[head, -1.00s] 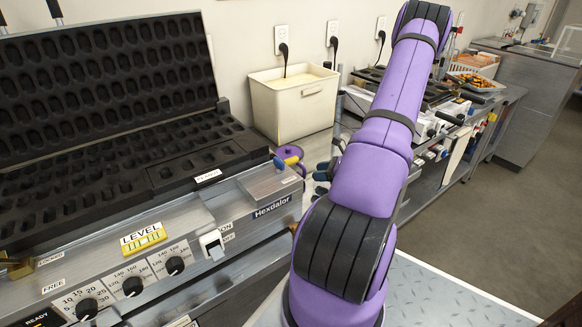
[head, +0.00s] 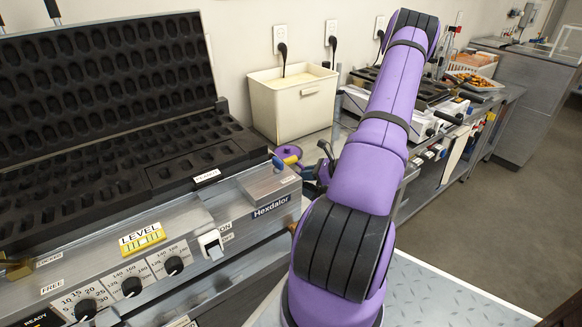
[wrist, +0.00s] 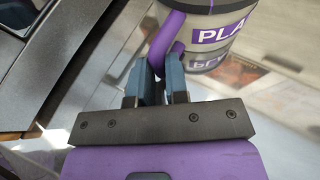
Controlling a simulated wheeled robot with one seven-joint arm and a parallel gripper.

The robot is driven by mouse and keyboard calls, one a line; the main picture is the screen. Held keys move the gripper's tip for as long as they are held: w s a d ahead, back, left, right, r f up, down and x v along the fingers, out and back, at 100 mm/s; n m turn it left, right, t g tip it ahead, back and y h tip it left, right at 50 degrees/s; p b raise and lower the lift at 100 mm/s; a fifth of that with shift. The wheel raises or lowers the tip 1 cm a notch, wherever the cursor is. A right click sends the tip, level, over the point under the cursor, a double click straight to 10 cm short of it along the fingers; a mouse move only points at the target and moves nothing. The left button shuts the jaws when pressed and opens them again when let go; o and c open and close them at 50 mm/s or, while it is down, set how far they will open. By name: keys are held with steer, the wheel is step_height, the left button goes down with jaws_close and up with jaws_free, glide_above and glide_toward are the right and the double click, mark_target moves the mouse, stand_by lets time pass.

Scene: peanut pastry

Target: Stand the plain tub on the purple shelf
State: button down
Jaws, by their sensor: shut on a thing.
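The tub (wrist: 212,62) shows at the top of the wrist view. It is grey with a purple band that reads "PLA", the rest being cut off by the frame. A purple handle (wrist: 167,38) curves down its left side. My gripper (wrist: 160,72) has its blue fingers closed around that handle. Whether the tub touches a surface I cannot tell. I cannot make out a purple shelf in either view.
A black moulded hot-plate machine (head: 120,150) with its lid raised fills the left. A cream bin (head: 292,105) stands against the wall. A purple and yellow tool (head: 290,155) lies in front of it. Another cooking station (head: 400,88) stands on the bench behind my arm. The floor at right is clear.

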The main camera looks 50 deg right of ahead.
step_height(320, 180, up, 10)
stand_by(0.7)
